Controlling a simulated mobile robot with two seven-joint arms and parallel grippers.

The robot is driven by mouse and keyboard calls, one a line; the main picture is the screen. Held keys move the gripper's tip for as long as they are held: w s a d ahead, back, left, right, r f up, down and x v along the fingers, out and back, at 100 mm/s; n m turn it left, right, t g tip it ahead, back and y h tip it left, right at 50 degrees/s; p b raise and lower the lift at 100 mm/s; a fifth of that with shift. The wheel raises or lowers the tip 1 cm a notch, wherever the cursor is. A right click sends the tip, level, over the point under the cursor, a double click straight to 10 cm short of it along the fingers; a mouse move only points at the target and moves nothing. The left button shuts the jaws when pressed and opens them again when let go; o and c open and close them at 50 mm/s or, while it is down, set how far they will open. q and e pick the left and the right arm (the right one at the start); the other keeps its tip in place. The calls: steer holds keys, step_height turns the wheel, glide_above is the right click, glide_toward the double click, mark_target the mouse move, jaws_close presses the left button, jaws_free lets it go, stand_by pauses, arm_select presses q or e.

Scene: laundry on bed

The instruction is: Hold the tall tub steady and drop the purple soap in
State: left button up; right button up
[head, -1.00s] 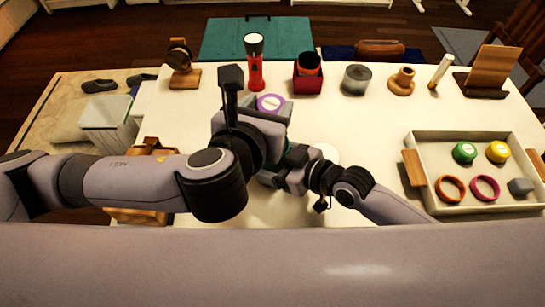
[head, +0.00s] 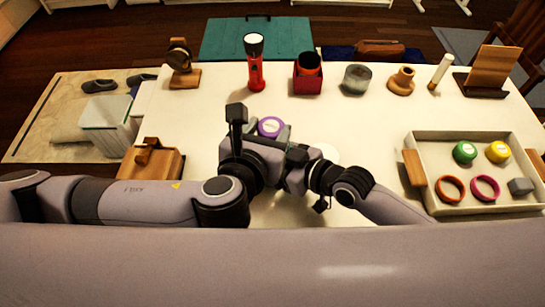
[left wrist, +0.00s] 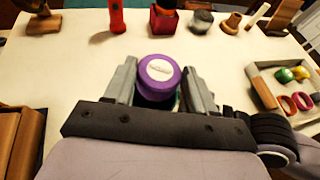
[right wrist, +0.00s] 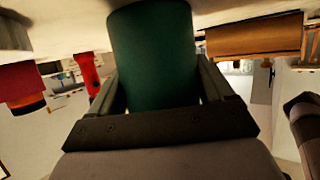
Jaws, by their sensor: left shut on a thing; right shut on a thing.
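The purple soap (head: 270,126) is a round purple disc with a pale label. My left gripper (left wrist: 158,80) is shut on it, and the soap (left wrist: 160,72) shows between the two fingers in the left wrist view. The tall tub (right wrist: 153,55) is dark green and fills the middle of the right wrist view. My right gripper (right wrist: 155,85) is shut around its side. In the head view my two grippers are close together and mostly hide the tub. A dark area shows just under the soap; I cannot tell whether the soap is inside the tub's rim.
A white tray (head: 420,160) with rings and round soaps stands at the right. A red flashlight (head: 255,72), a red box (head: 307,82) and a grey jar (head: 355,80) line the back. A wooden caddy (head: 150,160) is at the left. The table's middle is mostly clear.

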arm_select(q)
steer(key=o, duration=1.1)
steer(key=shift+o, duration=0.2)
steer(key=shift+s, duration=0.1)
steer(key=v, duration=0.7)
steer(key=shift+s+a+r, duration=0.1)
arm_select(e)
steer(key=o, duration=0.9)
